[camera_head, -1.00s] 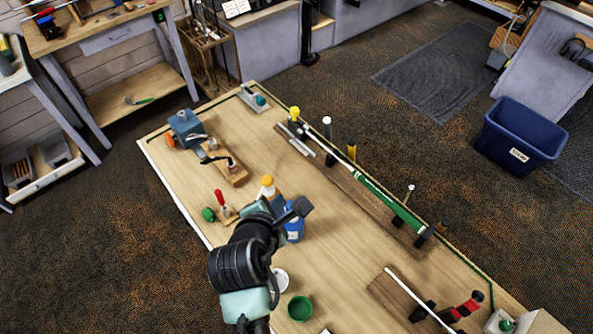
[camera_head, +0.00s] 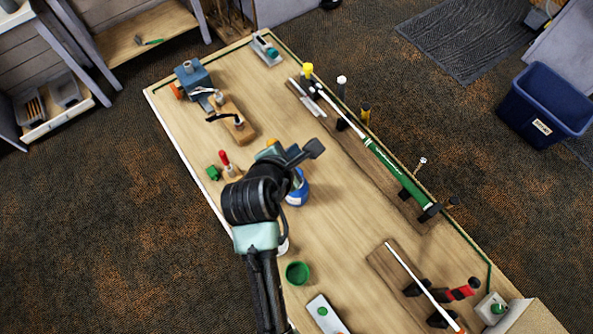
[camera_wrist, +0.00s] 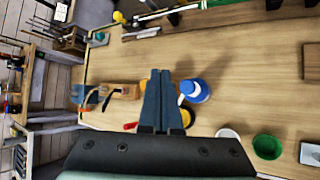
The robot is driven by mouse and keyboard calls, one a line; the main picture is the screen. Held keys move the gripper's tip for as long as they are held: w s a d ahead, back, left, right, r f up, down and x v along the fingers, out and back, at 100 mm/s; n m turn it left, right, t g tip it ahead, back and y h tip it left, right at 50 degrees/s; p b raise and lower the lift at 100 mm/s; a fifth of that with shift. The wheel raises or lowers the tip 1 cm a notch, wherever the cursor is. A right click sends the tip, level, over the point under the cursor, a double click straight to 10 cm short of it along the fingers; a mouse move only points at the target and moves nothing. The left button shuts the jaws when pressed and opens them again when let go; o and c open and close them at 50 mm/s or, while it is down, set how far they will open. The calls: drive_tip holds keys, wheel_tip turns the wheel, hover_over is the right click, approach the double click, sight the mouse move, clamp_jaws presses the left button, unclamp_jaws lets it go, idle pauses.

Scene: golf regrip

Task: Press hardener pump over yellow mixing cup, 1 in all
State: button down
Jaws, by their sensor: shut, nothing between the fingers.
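My gripper (camera_head: 314,150) is shut and empty, held above the bench beside the bottles. Its closed fingers (camera_wrist: 160,76) point along the bench in the wrist view. An orange-yellow top (camera_head: 268,152) shows behind my wrist. A yellow cup (camera_wrist: 187,117) is partly hidden by the fingers in the wrist view. I cannot tell from any label which bottle holds hardener.
A green cup (camera_head: 297,273) and a pale cup (camera_wrist: 228,133) stand nearby. A blue vise (camera_head: 190,75) and wooden block (camera_head: 235,121) are at the far left. A green-gripped club (camera_head: 388,168) lies along the right side.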

wheel_tip(320, 180, down, 6)
drive_tip(key=b, duration=0.6)
drive_tip(key=shift+f, duration=0.15)
drive_tip(key=shift+f+b, duration=0.5)
drive_tip(key=shift+f, duration=0.3)
drive_tip(key=shift+f, duration=0.15)
idle(0.8)
drive_tip(key=shift+f, duration=0.3)
drive_tip(key=shift+s+f+b, duration=0.15)
drive_tip(key=shift+f+b, duration=0.35)
drive_tip(key=shift+f, duration=0.65)
idle(1.1)
drive_tip(key=shift+r, duration=0.1)
drive_tip(key=shift+r+p, duration=1.35)
drive_tip(key=shift+p, duration=0.15)
drive_tip(key=shift+r, duration=0.15)
wheel_tip(320, 180, up, 5)
drive_tip(key=p, duration=0.5)
drive_tip(key=shift+p, duration=0.3)
